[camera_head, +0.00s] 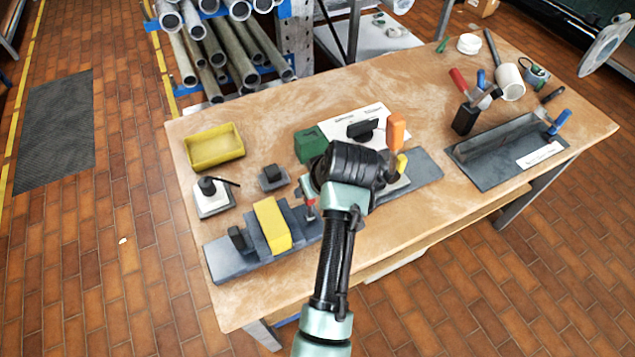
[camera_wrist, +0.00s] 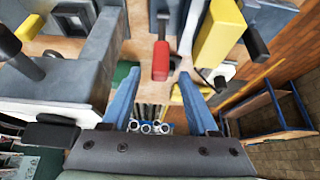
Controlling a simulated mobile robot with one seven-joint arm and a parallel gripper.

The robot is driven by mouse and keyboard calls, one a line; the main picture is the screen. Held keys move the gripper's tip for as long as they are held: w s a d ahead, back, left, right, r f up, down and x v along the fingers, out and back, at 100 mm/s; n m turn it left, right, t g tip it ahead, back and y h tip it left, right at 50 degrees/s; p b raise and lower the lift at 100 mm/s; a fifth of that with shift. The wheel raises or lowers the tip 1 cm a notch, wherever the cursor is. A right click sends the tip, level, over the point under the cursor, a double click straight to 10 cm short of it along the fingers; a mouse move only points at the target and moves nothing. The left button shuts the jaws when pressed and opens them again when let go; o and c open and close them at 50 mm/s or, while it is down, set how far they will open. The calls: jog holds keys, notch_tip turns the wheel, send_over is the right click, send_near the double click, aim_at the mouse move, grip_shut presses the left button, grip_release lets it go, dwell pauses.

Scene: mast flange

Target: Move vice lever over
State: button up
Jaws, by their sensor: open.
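A lever with a red grip (camera_wrist: 160,60) shows in the wrist view, just beyond my gripper (camera_wrist: 159,77) and roughly in line with the gap between its blue fingers. My gripper is open, with clear space between the fingers; I cannot tell whether either finger touches the grip. In the head view a small red part (camera_head: 311,212) shows beside my wrist, by the grey vice (camera_head: 222,265). A yellow block (camera_head: 272,225) sits between grey jaws on the vice; it also shows in the wrist view (camera_wrist: 218,37). My wrist hides my fingers and the vice's middle in the head view.
On the wooden bench, a yellow tray (camera_head: 214,148) and a small black-handled block (camera_head: 213,200) stand left. A green block (camera_head: 310,144) and an orange piece (camera_head: 397,131) stand close behind my wrist. A grey plate (camera_head: 490,165) with tools lies right. Bare wood remains at the back.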

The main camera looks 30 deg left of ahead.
jog(key=shift+v, duration=2.05)
